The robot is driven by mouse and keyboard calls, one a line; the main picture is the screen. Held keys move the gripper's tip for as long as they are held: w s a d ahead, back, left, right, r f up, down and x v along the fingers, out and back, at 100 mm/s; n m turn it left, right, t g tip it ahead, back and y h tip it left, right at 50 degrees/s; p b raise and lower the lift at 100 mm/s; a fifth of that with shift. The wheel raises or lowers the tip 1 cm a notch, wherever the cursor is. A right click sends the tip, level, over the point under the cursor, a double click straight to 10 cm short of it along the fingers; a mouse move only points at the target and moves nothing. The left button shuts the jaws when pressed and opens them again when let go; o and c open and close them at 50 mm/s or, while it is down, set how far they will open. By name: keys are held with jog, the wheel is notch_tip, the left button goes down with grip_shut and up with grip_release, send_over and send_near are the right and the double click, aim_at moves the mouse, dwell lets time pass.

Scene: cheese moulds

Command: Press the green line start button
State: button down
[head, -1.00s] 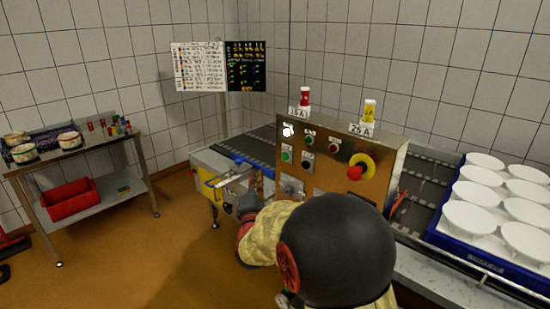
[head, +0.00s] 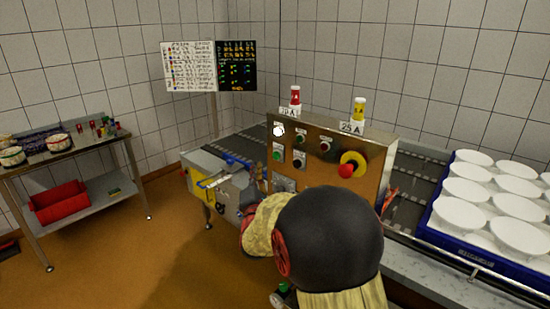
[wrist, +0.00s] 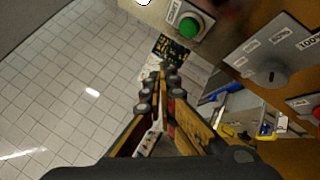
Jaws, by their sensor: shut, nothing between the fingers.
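The metal control panel (head: 315,175) stands in the middle of the head view. A green button (head: 277,154) on a pale plate is at its left side, below a lit white lamp (head: 278,131). In the wrist view a green button (wrist: 188,27) with a white label is near the top, right of centre. My gripper (wrist: 164,72) is shut and empty, its fingertips below and left of that button in the picture and apart from it. My arm hides the panel's lower part in the head view.
A red mushroom button (head: 346,171) on yellow is at the panel's right. A rotary switch (wrist: 272,72) and a red button (wrist: 316,113) are right of my gripper. A blue tray (head: 432,231) of white moulds (head: 465,190) is at right. A side table (head: 100,143) stands left.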

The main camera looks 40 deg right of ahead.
aim_at(269, 162)
jog(key=shift+w+d+b, duration=0.15)
jog(key=shift+d, duration=1.15)
jog(key=shift+w+d+b, duration=0.1)
jog(key=shift+d+b, duration=0.05)
jog(key=shift+d, duration=1.15)
jog(key=shift+d, duration=0.15)
jog(key=shift+d+b, duration=0.25)
jog(key=shift+b, duration=0.05)
jog(key=shift+d, duration=0.5)
jog(key=shift+a, duration=0.15)
dwell(0.3)
jog(key=shift+a+b, duration=0.4)
jog(key=shift+a, duration=0.35)
jog(key=shift+s+a, duration=0.15)
jog(key=shift+a, duration=1.1)
jog(key=shift+s+a, duration=0.1)
jog(key=shift+a, duration=1.15)
